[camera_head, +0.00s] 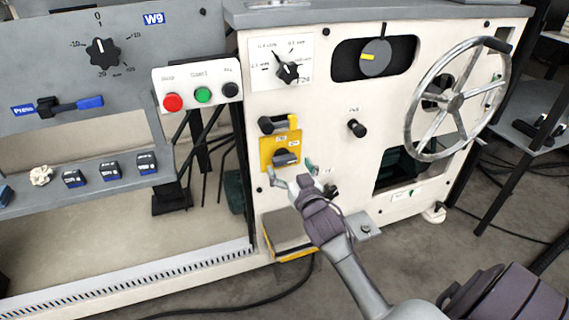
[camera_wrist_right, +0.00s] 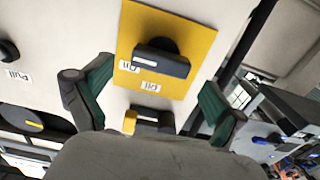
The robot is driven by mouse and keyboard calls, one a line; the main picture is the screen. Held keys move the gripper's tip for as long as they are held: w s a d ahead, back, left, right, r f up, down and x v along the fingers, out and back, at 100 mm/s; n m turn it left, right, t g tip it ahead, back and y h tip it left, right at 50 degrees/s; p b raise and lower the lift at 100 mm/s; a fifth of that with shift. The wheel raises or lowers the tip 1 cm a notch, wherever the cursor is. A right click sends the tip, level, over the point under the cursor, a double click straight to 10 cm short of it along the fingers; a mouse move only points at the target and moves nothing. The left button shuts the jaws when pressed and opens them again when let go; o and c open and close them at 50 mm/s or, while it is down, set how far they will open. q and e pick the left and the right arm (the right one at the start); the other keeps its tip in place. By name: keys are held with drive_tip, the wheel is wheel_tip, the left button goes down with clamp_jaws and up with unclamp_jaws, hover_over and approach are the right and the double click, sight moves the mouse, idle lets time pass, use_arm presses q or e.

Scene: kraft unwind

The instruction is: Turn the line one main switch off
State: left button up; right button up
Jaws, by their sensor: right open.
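The main switch is a dark rotary handle (camera_head: 285,159) on a yellow plate (camera_head: 267,148) on the cream machine front. In the right wrist view the handle (camera_wrist_right: 161,62) lies nearly horizontal across the yellow plate (camera_wrist_right: 195,35), with upside-down On and Off labels beside it. My right gripper (camera_head: 291,172) is open just in front of and below the handle in the head view. In the wrist view its green-padded fingers (camera_wrist_right: 158,80) stand on either side of the plate, with nothing between them gripped. Contact with the handle cannot be seen. My left gripper is out of view.
A black device with a yellow end (camera_head: 279,124) sits directly above the plate. A black knob (camera_head: 357,128) and a large handwheel (camera_head: 458,98) are to the right. Red (camera_head: 172,102) and green (camera_head: 203,95) buttons are at the upper left. A tray-like ledge (camera_head: 287,240) projects below.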

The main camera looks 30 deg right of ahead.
sight(286, 161)
drive_tip(key=x, duration=0.2)
drive_tip(key=shift+w+d+f+b, duration=0.1)
drive_tip(key=shift+w+b, duration=0.2)
drive_tip(key=shift+w, duration=0.05)
drive_tip(key=shift+w+d, duration=0.1)
drive_tip(key=shift+w, duration=0.45)
